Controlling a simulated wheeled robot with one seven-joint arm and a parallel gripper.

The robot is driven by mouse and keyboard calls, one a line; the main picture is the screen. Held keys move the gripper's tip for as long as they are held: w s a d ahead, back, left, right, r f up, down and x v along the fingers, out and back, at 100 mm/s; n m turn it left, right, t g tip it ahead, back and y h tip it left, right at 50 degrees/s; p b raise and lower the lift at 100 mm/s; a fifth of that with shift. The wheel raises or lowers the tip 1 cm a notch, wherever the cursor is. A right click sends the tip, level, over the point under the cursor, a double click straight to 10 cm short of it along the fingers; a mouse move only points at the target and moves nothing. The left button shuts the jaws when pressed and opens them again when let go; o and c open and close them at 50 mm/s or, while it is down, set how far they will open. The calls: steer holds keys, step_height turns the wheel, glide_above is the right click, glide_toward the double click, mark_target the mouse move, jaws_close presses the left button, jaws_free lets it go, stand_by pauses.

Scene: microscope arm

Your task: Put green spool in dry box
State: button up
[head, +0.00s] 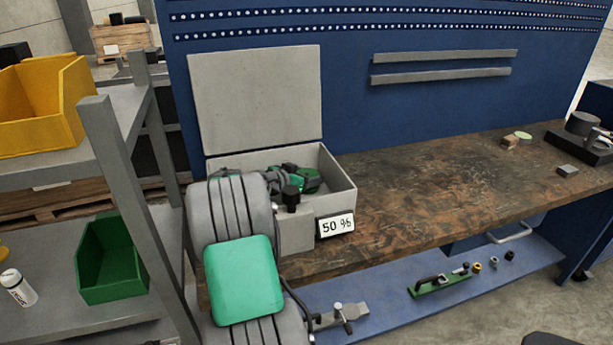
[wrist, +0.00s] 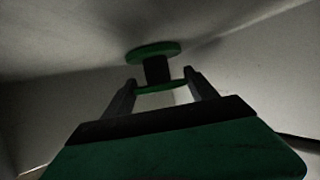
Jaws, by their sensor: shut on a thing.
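The dry box (head: 338,212) is a grey box on the left end of the workbench, with its lid (head: 256,98) raised open and a "50 %" display on its front. The green spool (wrist: 153,51) has green flanges and a dark core. In the wrist view my gripper (wrist: 160,86) is shut on the spool, with its dark fingers either side of the near flange. In the head view my arm reaches over the box's front wall, and the gripper and spool are inside the opening, partly hidden. Whether the spool touches the box floor or a wall I cannot tell.
The brown bench top (head: 430,190) right of the box is mostly clear. A blue lower shelf (head: 380,290) holds a green rail and several small parts. At left, a grey rack carries a yellow bin (head: 40,112), a green bin (head: 108,270) and a white bottle (head: 18,287).

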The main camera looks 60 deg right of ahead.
steer(key=o, duration=1.2)
steer(key=shift+c, duration=0.2)
steer(key=shift+w+a+r, duration=0.1)
steer(key=shift+a+r, duration=0.1)
steer(key=v, duration=1.1)
steer(key=shift+a, duration=0.25)
